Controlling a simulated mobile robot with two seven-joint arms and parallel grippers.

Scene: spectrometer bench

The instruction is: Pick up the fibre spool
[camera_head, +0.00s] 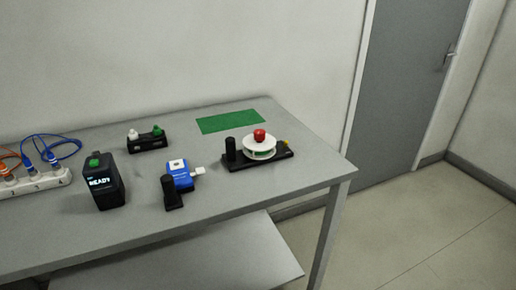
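The fibre spool (259,148) looks like a white round reel with a red knob (259,135) on top. It sits on a black base (285,156) near the right end of the grey table. A black upright post (231,149) stands on the same base, left of the spool. A small yellow part (285,144) shows at the base's right end. Neither of my grippers is in view.
A green mat (228,121) lies bare behind the spool. Left of it are a blue device (181,175), a black post (171,192), a black "READY" box (104,182), a black holder (147,139) and a white strip (35,183) with cables. The table's front-right edge (345,178) is close.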

